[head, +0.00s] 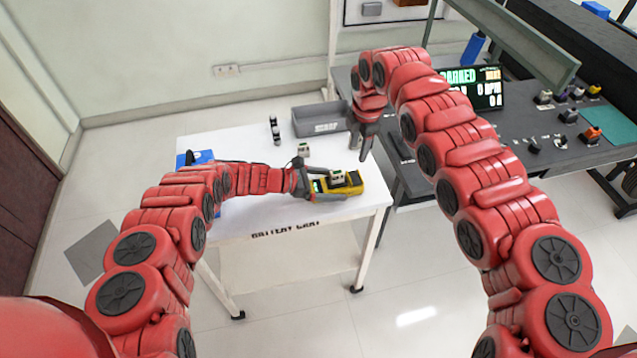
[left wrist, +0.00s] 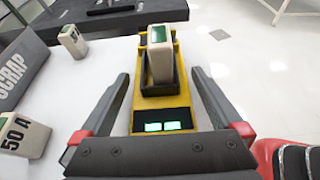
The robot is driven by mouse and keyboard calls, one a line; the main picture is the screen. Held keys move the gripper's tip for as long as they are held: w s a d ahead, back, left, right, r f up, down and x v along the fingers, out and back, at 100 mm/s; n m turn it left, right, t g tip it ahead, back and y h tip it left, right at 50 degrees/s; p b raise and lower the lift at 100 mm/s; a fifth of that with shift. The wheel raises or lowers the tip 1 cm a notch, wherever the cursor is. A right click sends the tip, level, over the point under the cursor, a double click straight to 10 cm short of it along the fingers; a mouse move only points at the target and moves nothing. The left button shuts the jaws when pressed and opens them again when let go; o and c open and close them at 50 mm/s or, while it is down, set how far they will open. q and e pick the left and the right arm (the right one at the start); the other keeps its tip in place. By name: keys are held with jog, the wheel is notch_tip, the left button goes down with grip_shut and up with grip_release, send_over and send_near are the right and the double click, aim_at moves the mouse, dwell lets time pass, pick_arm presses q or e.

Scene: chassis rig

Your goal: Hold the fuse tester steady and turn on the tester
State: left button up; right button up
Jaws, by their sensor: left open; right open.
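The yellow fuse tester (head: 354,186) lies on the white cart near its right front edge. In the left wrist view the tester (left wrist: 140,121) shows two small lit green displays at its near end. A pale fuse with a green top (left wrist: 160,62) stands upright in its dark slot. My left gripper (head: 340,184) is open, its fingers lying along both sides of the tester with visible gaps. My right gripper (head: 361,150) is open and empty, pointing down above the cart's right back side, behind the tester. The tester's switch cannot be made out.
The white cart (head: 240,222) also holds a grey scrap bin (head: 320,119), a loose fuse (head: 303,148), a dark-and-white item (head: 275,130) and a blue object (head: 195,157). A 50 A fuse (left wrist: 22,136) stands left of my left gripper. A dark console (head: 520,125) with a screen stands at right.

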pick_arm(q)
jog(key=shift+d+f, duration=0.25)
jog(key=shift+d, duration=0.05)
jog(key=shift+c, duration=0.2)
